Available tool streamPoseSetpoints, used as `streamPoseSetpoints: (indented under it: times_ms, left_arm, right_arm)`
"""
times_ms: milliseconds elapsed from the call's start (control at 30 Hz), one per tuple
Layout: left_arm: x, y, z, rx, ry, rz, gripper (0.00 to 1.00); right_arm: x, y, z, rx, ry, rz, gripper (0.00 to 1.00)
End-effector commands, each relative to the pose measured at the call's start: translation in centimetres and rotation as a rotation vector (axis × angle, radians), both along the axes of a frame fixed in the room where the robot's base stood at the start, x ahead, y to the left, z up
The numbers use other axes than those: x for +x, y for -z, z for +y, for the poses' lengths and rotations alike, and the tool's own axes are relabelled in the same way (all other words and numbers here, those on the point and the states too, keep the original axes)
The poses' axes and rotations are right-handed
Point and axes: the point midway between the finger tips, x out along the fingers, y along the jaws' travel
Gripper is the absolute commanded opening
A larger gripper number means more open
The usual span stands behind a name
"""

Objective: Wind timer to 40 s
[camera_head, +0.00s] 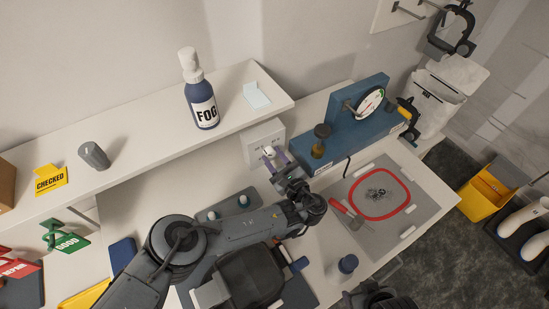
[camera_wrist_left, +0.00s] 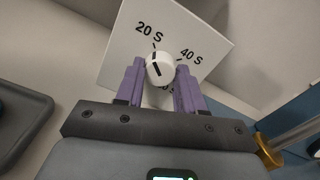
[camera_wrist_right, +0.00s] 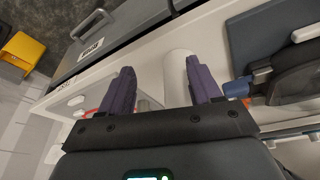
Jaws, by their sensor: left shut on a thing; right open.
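The timer is a white box (camera_head: 262,136) below the shelf. In the left wrist view its white face (camera_wrist_left: 126,50) carries the labels 20 S and 40 S and a third, partly hidden one below. Its round white knob (camera_wrist_left: 160,67) has a dark slanted mark; I cannot tell surely which label it points to. My left gripper (camera_head: 270,157) is shut on the knob, with its purple fingers (camera_wrist_left: 157,80) on either side. My right gripper (camera_wrist_right: 161,88) is open, away from the timer, with a white cylinder (camera_wrist_right: 178,70) showing beyond and between its fingers.
A FOG bottle (camera_head: 202,105) stands on the shelf (camera_head: 140,128) above. A blue fixture with a dial (camera_head: 368,103) is right of the timer. A grey mat with a red ring (camera_head: 378,217) lies at the right.

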Motion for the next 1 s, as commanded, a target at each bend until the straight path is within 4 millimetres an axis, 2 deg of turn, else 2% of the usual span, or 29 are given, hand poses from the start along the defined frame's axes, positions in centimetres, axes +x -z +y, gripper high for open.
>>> streamPoseSetpoints:
  times_ms: [700, 733, 867, 1000]
  left_arm:
    - [-0.01, -0.02, 0.01, 0.0, -0.001, -0.001, 0.07]
    - [-0.01, -0.02, 0.01, 0.0, -0.001, -0.001, 0.41]
    - [-0.01, -0.02, 0.01, 0.0, -0.001, -0.001, 0.61]
    - [0.0, -0.01, 0.0, 0.0, 0.0, 0.0, 0.63]
  right_arm:
    - [0.01, -0.03, 0.21, 0.008, 0.006, 0.0, 0.63]
    - [0.01, -0.03, 0.21, 0.008, 0.006, 0.0, 0.63]
    - [0.01, -0.02, 0.16, 0.007, 0.005, 0.0, 0.63]
    - [-0.01, -0.01, 0.07, 0.003, 0.002, 0.0, 0.63]
